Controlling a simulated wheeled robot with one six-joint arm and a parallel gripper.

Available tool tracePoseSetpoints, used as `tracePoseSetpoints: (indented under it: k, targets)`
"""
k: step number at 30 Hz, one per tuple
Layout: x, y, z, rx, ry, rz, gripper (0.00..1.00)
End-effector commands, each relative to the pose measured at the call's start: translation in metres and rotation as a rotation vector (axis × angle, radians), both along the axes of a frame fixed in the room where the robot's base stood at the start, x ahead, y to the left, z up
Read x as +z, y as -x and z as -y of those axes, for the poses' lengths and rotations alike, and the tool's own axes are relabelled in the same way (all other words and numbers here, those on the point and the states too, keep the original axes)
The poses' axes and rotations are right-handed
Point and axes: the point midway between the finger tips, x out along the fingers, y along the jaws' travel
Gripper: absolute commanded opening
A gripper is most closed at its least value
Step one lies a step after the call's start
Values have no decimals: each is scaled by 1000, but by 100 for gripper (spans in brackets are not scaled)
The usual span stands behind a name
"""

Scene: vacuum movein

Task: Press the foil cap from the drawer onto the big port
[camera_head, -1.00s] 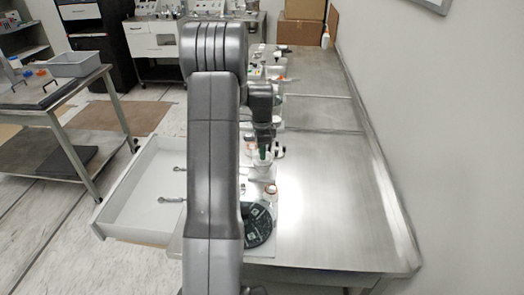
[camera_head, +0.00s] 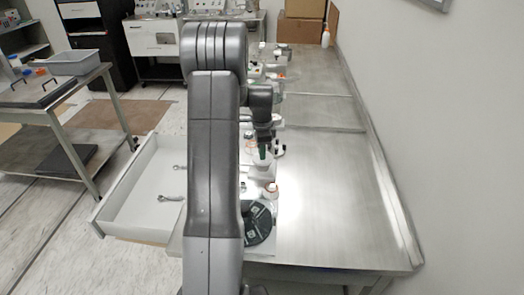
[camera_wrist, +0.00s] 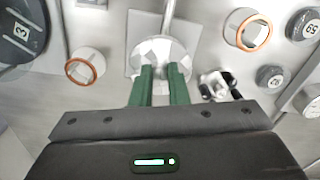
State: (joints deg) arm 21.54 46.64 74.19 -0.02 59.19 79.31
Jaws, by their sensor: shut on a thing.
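My gripper (camera_wrist: 165,72) has two green fingers, shut on a pale silver, faceted piece that looks like the foil cap (camera_wrist: 160,48). In the head view my gripper (camera_head: 263,152) points down over the bench fittings, with a whitish piece just below its tips. The cap sits in front of a square pale plate (camera_wrist: 134,62) and hides what is directly behind it; I cannot tell whether it touches a port there. Copper-ringed round ports stand apart on either side, one left (camera_wrist: 85,66) and a larger-looking one right (camera_wrist: 247,30). The drawer (camera_head: 125,212) is pulled open at left.
Wrench-like tools (camera_head: 171,198) lie in the drawer. A dark round disc (camera_head: 258,222) lies near the bench's front. Dark numbered knobs (camera_wrist: 271,77) and a small black-and-silver fitting (camera_wrist: 214,86) crowd the right of the wrist view. The steel bench top (camera_head: 335,190) is clear at right.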

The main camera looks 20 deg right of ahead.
Motion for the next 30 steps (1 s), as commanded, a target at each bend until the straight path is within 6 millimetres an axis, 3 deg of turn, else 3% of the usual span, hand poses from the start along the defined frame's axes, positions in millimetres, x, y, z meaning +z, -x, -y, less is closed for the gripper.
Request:
tracePoseSetpoints:
  k: [2, 3, 6, 7, 19, 23, 30]
  targets:
    - [0, 0, 0, 0, 0, 0, 0]
    - [0, 0, 0, 0, 0, 1, 18]
    - [0, 0, 0, 0, 0, 1, 38]
    - [0, 0, 0, 0, 0, 1, 40]
    - [10, -1, 0, 0, 2, 3, 40]
    - [33, -1, 0, 0, 2, 6, 40]
    - [88, -1, 0, 0, 2, 6, 40]
